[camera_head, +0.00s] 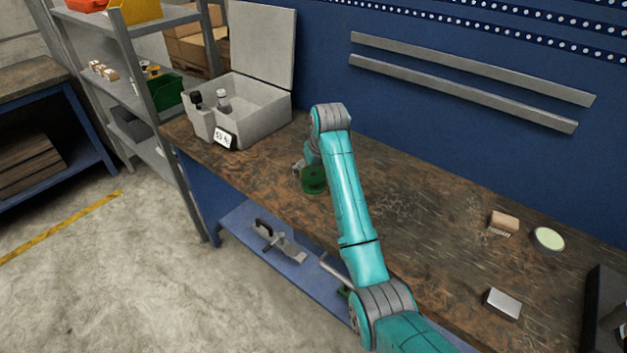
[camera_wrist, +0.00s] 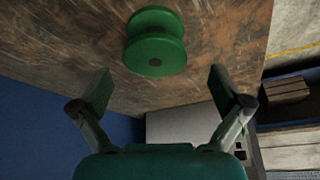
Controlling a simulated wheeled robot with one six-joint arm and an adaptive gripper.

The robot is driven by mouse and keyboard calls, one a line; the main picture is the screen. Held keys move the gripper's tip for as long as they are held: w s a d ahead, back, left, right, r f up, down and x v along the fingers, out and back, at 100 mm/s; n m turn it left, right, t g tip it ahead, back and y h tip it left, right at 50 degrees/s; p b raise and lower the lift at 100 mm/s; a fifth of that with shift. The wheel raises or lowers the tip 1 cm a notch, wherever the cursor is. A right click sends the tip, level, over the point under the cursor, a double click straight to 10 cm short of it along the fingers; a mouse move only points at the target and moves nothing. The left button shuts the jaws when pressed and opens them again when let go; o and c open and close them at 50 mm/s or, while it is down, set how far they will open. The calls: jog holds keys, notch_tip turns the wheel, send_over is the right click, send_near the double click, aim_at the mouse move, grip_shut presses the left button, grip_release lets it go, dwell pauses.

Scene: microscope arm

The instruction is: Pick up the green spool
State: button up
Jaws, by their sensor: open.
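The green spool (camera_head: 314,181) stands on the brown worktop, just left of my arm in the head view. In the wrist view the spool (camera_wrist: 156,42) shows at the top middle, beyond the fingertips and roughly centred between them. My gripper (camera_wrist: 165,88) is open and empty, with a finger on each side of the picture. The spool is apart from both fingers. In the head view my gripper (camera_head: 300,167) is small and partly hidden behind my arm, close to the spool.
A grey open box (camera_head: 266,112) with bottles stands on the worktop at the back left. A brush-like block (camera_head: 503,222), a round pale dish (camera_head: 548,239) and a metal block (camera_head: 502,303) lie at the right. The worktop's front edge runs close to the spool.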

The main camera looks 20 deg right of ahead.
aim_at(314, 175)
jog(key=x, duration=0.5)
jog(key=shift+s+d, duration=0.15)
jog(key=shift+d, duration=0.15)
jog(key=c, duration=1.2)
